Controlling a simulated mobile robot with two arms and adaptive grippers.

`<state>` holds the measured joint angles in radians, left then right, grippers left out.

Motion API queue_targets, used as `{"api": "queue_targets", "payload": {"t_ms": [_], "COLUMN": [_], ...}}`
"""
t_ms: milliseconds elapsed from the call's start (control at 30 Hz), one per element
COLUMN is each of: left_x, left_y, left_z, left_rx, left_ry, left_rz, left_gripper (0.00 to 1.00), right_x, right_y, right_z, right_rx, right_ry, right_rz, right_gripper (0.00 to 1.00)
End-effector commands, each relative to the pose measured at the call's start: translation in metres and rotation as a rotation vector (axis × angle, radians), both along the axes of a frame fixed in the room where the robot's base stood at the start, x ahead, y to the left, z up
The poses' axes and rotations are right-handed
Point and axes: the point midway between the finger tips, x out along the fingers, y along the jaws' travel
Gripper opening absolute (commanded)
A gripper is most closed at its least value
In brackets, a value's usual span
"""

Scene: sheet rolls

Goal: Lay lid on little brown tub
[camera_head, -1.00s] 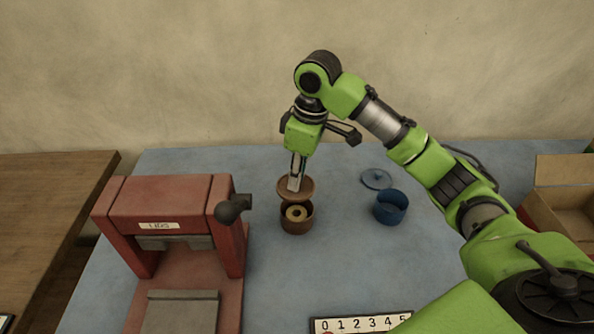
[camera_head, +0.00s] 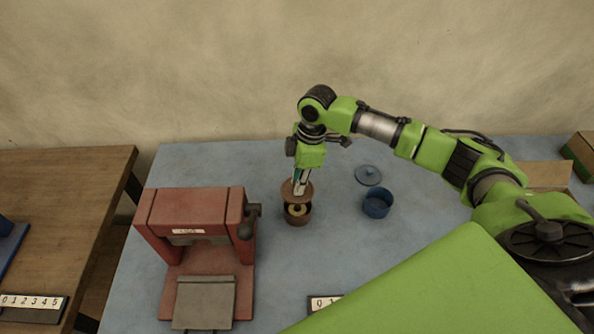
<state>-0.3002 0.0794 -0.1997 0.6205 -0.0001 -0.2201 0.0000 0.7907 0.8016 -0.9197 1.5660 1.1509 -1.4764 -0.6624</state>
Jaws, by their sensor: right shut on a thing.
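The little brown tub (camera_head: 297,218) stands on the blue table with a pale ring-shaped roll (camera_head: 296,209) inside it. My right gripper (camera_head: 299,187) is shut on the brown lid (camera_head: 290,192), holding it from above. The lid is over the back part of the tub's mouth, and the roll shows below its front edge. A gap seems to remain between lid and tub, but its size is hard to tell. My left gripper is not in view.
A blue tub (camera_head: 377,205) stands open to the right, with its blue lid (camera_head: 368,175) lying behind it. A red press (camera_head: 195,220) stands at the left. A wooden table (camera_head: 65,190) is at far left.

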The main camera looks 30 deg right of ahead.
Motion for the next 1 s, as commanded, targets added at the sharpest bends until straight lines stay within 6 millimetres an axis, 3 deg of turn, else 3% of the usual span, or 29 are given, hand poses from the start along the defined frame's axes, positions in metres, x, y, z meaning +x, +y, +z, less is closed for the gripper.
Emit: {"api": "queue_targets", "payload": {"t_ms": [267,767,1000], "left_x": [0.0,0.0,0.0], "left_y": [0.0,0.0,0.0], "left_z": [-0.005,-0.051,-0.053], "left_rx": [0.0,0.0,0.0], "left_ry": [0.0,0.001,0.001], "left_rz": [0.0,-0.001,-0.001], "left_gripper": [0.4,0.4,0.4], "right_x": [-0.001,-0.001,-0.001], "right_y": [-0.001,-0.001,0.0], "right_z": [-0.008,-0.046,-0.061], "right_rx": [0.0,-0.001,0.0], "right_ry": [-0.001,-0.001,0.0], "right_rz": [0.012,0.01,0.01], "right_gripper": [0.02,0.02,0.02]}}
